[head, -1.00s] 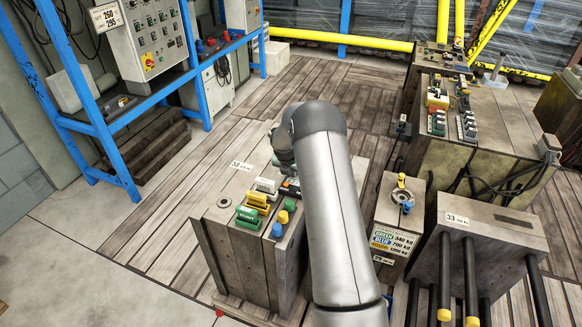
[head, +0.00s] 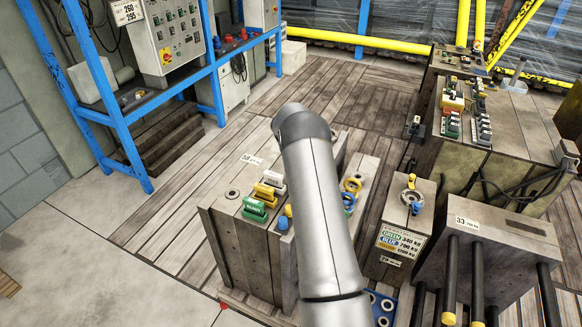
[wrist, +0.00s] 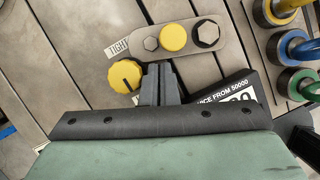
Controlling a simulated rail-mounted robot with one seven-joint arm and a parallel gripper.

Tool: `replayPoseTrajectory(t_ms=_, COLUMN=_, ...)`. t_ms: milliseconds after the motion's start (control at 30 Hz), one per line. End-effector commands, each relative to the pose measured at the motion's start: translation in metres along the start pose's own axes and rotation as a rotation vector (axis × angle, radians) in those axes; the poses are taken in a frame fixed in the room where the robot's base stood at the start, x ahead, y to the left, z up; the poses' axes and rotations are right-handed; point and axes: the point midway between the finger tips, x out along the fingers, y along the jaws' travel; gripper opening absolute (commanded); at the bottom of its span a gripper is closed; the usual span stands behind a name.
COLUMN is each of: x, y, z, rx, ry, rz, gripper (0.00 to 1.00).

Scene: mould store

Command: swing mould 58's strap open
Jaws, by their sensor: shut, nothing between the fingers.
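Mould 58 (head: 222,222) is the grey block in the middle of the head view, with its number label (head: 251,159) on the floor side of its top. In the wrist view, a grey strap (wrist: 191,48) lies across the plate joints, with a hex bolt at its left, a yellow cap in its middle and a dark hex at its right. A "TIGHT" label (wrist: 118,47) is at its left end. My gripper (wrist: 160,68) is shut and empty, its tips just below the strap in the picture. A yellow knob (wrist: 125,77) is left of the fingers. The arm hides my gripper in the head view.
Yellow, blue and green lifting eyes (wrist: 294,50) stand right of the strap. A black printed plate (wrist: 235,88) is partly hidden by my gripper. Green, yellow and white connectors (head: 264,193) stand on the mould. Mould 33 (head: 490,245) and a narrow block (head: 397,220) stand right.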

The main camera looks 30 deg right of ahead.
Motion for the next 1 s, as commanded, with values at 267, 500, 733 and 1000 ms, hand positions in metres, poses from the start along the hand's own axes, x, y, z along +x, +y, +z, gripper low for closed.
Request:
replayPoseTrajectory(t_ms=267, x=0.002, y=-0.002, z=0.0, rx=0.002, ry=0.001, rz=-0.006, gripper=0.0)
replayPoseTrajectory(t_ms=500, x=-0.021, y=-0.001, z=0.002, rx=0.001, ry=0.0, rz=-0.003, gripper=0.0)
replayPoseTrajectory(t_ms=733, x=-0.068, y=-0.001, z=0.001, rx=-0.001, ry=0.0, rz=-0.002, gripper=0.0)
replayPoseTrajectory(t_ms=1000, x=-0.099, y=-0.002, z=-0.001, rx=-0.001, ry=0.0, rz=-0.002, gripper=0.0)
